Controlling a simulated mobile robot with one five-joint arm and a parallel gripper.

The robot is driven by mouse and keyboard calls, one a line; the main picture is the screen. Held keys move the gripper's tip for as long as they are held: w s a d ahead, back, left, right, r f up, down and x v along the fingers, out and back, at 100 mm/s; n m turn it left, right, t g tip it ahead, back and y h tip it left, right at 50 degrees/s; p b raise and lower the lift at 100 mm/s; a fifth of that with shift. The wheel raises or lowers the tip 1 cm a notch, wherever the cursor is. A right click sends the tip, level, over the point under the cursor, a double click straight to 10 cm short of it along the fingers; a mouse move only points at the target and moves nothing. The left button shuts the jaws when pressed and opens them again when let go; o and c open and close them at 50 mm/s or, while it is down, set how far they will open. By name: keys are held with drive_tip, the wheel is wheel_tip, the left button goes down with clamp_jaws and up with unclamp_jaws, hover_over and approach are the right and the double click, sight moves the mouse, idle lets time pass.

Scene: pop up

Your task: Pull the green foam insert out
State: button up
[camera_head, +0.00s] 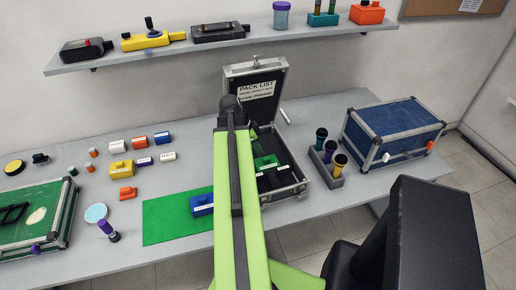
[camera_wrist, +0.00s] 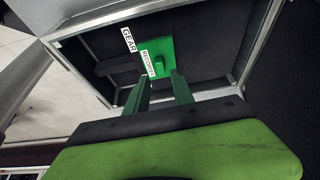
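The green foam insert (camera_head: 268,162) lies inside the open black case (camera_head: 303,187), partly hidden behind my arm in the head view. In the wrist view the insert (camera_wrist: 184,45) is a green block with a small raised green part, set in dark foam, with white labels beside it. In the head view the gripper is mostly hidden by my arm.
The case lid (camera_head: 257,88) stands open with a pack list. A green mat (camera_head: 165,222) with a blue box (camera_head: 202,205) lies left. A shelf (camera_head: 160,54) hangs above.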

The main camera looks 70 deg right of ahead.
sight(266, 160)
drive_tip(key=b+x, duration=0.7)
drive_tip(key=x, duration=0.1)
drive_tip(key=shift+s+f+b, duration=0.1)
drive_tip(key=shift+f+b, duration=0.1)
drive_tip(key=shift+b, duration=0.2)
drive_tip(key=shift+a+r, duration=0.1)
drive_tip(key=shift+r, duration=0.25)
drive_tip(key=shift+c, duration=0.6)
drive_tip(key=shift+f, duration=0.1)
clamp_jaws()
drive_tip(key=shift+p, duration=0.4)
drive_tip(key=shift+r+p, duration=0.45)
drive_tip(key=shift+r, duration=0.15)
wheel_tip(266, 160, up, 6)
drive_tip(key=p, duration=0.6)
drive_tip(key=shift+r, duration=0.15)
